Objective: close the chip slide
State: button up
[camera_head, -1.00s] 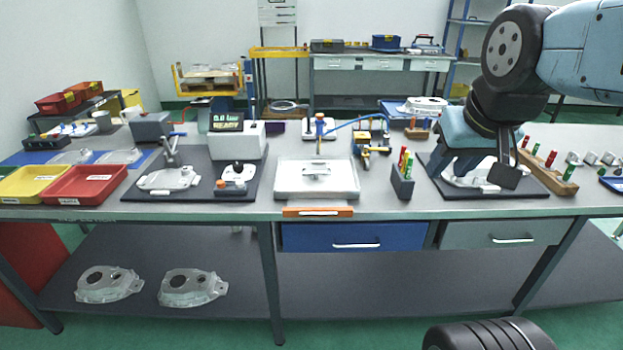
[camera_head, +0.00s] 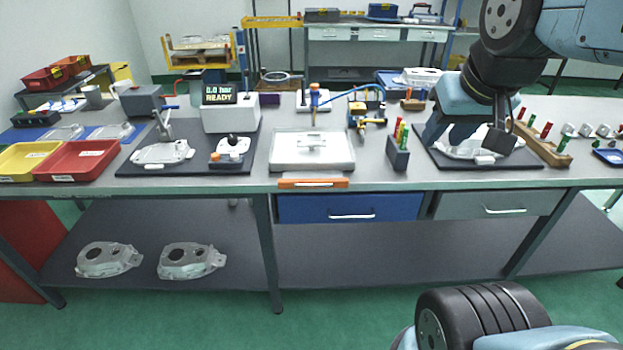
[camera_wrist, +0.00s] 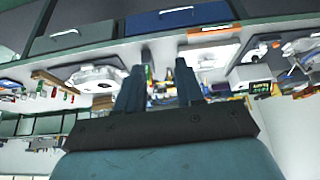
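The chip slide seems to be the orange-fronted piece (camera_head: 313,183) with a pale handle at the bench's front edge, just below the white tray-like fixture (camera_head: 311,165). How far it stands out cannot be told. The orange front also shows upside down in the wrist view (camera_wrist: 215,27), beyond my fingers and to their right. My gripper (camera_wrist: 158,80) is open and empty, its two dark fingers apart. In the head view my gripper (camera_head: 447,135) hangs over the right part of the bench, right of the slide and apart from it. Its fingertips are hard to make out there.
A blue drawer (camera_head: 349,207) and a grey drawer (camera_head: 497,204) are under the bench (camera_head: 225,184), both shut. A small holder with coloured pegs (camera_head: 398,153) stands right of the white fixture. A dark mat (camera_head: 520,157) lies beneath my arm. The floor in front is clear.

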aim_at(314, 185)
jog(key=u, duration=1.55)
jog(key=k, duration=1.3)
jog(key=z, duration=1)
jog(key=i, duration=1.05)
jog(key=u, duration=0.05)
